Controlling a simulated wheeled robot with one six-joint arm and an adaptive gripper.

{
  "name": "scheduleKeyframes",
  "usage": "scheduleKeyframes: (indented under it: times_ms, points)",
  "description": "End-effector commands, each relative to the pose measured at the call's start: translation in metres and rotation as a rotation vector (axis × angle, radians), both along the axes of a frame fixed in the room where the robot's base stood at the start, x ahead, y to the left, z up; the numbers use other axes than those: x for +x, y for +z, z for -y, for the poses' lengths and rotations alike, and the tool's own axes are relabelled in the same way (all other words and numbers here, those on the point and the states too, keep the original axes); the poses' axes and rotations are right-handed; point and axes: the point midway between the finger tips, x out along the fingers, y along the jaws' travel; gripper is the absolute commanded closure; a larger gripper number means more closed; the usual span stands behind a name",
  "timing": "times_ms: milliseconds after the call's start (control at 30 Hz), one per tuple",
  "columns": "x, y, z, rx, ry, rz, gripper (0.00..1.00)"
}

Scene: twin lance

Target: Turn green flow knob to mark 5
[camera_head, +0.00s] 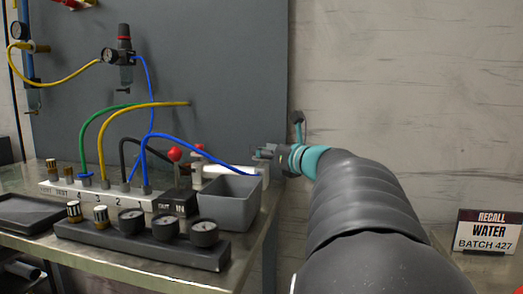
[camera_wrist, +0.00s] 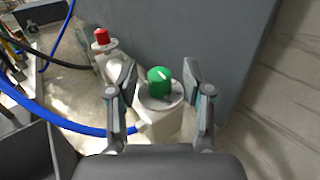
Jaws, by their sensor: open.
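The green flow knob (camera_wrist: 159,80) sits on top of a white round housing (camera_wrist: 160,122) in the wrist view. It has a pale pointer line on its top. The scale marks around it are too small to read. My gripper (camera_wrist: 161,72) is open, with one finger on each side of the knob and a visible gap on both sides. In the head view my gripper (camera_head: 266,152) is at the right end of the bench, by the white fixture (camera_head: 230,172). The green knob cannot be made out in the head view.
A red knob (camera_wrist: 101,37) stands left of the green one. A blue hose (camera_wrist: 60,122) runs to the white housing. A grey bin (camera_head: 230,203) stands close in front. The grey back panel (camera_head: 220,70) rises behind. Gauges (camera_head: 167,227) line the bench front.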

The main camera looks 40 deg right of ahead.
Motion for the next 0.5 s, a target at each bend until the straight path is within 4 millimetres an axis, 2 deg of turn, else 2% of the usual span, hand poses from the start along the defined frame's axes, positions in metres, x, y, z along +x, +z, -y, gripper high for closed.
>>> scheduleKeyframes:
  times_ms: [300,500]
  points:
    - [-0.063,0.0,0.006,-0.002,-0.005,0.0,0.49]
    - [-0.093,0.0,0.008,0.0,-0.002,0.0,0.49]
